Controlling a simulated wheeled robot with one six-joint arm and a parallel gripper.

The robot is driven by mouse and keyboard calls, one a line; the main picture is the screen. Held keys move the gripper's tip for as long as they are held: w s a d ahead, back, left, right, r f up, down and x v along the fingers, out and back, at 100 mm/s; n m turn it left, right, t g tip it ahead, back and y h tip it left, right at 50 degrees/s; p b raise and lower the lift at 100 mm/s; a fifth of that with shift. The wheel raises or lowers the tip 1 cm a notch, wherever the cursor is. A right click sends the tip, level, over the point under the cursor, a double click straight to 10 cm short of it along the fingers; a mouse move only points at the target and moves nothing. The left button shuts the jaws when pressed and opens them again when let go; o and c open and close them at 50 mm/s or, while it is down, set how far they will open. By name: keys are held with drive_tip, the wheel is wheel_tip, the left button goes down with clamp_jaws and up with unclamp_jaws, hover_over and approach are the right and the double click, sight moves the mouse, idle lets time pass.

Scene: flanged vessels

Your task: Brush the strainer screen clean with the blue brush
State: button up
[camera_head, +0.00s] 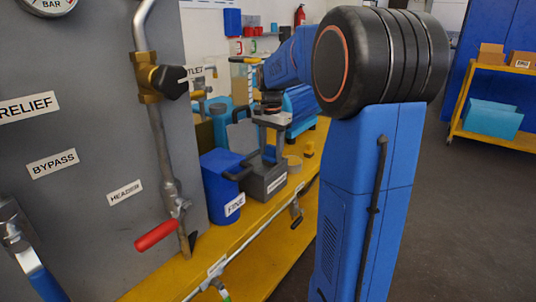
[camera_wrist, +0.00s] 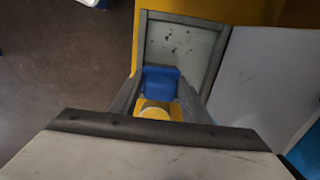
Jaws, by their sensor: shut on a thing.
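In the wrist view my gripper (camera_wrist: 157,103) is shut on the blue brush (camera_wrist: 160,82). The brush's blue block shows between the grey fingers. A pale, round-edged yellow part shows just below it; I cannot tell whether it belongs to the brush. Just beyond the brush is a grey-framed pale panel with several dark specks, which looks like the strainer screen (camera_wrist: 180,45). I cannot tell whether the brush touches it. In the head view my blue arm hides part of the work area, and the brush cannot be made out clearly.
A blue bin labelled FINE (camera_head: 218,190) and a grey bin (camera_head: 264,182) stand on the yellow bench (camera_head: 262,226). A grey panel (camera_head: 75,120) with a pipe and a red-handled valve (camera_head: 157,235) is at left. A yellow cart (camera_head: 495,138) stands at far right; open floor lies before it.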

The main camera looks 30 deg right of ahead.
drive_tip(key=shift+w+d, duration=0.2)
drive_tip(key=shift+d, duration=0.45)
drive_tip(key=shift+w+a+f, duration=0.1)
drive_tip(key=shift+w+a, duration=0.15)
drive_tip(key=shift+w, duration=0.35)
drive_tip(key=shift+w+a, duration=0.25)
drive_tip(key=shift+w, duration=0.35)
drive_tip(key=shift+s+a, duration=0.35)
drive_tip(key=shift+a, duration=0.55)
drive_tip(key=shift+s+a, duration=0.3)
drive_tip(key=shift+a, duration=0.6)
